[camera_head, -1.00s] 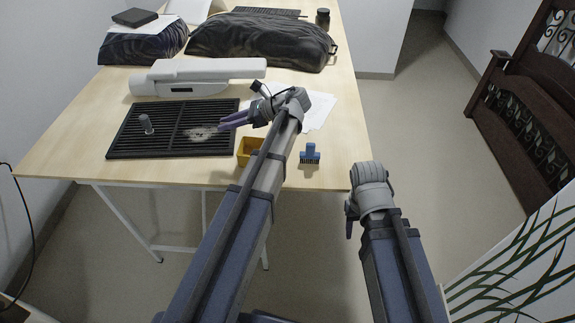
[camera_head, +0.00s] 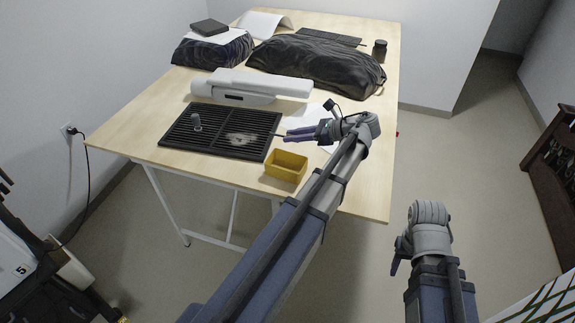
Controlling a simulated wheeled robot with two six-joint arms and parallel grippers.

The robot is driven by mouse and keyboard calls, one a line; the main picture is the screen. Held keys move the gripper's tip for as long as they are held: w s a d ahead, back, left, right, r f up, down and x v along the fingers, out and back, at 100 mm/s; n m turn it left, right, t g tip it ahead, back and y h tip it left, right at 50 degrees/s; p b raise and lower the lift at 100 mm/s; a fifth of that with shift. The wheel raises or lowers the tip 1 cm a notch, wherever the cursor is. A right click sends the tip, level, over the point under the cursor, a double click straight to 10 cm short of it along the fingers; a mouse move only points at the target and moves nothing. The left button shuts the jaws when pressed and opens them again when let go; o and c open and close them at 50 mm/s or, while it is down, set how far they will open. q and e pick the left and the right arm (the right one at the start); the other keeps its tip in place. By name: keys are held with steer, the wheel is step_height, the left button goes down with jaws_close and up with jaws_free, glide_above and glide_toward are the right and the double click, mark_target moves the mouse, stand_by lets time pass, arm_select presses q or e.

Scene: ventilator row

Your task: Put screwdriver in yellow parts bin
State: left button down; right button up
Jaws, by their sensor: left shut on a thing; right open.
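The yellow parts bin (camera_head: 286,167) stands on the table, just right of the black slatted grille panel (camera_head: 172,141), and its inside looks empty from here. My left gripper (camera_head: 288,137) is shut on a thin dark thing, which looks like the screwdriver (camera_head: 274,135). Only a slim shaft shows, pointing left from the fingertips towards the panel's right edge. The gripper is behind the bin in the picture, and its height above the table is hard to judge. My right gripper (camera_head: 401,256) is open and empty, off the table's right front side.
White papers (camera_head: 314,113) lie behind my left gripper. The front left tabletop (camera_head: 125,133) is clear.

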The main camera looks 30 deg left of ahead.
arm_select(q)
steer(key=shift+a+f+b, duration=0.1)
steer(key=shift+f+b, duration=4.95)
steer(key=shift+f, duration=0.1)
steer(key=shift+f+b, duration=0.6)
steer(key=shift+f, duration=0.05)
steer(key=c, duration=0.7)
jaws_free()
steer(key=shift+r, duration=0.1)
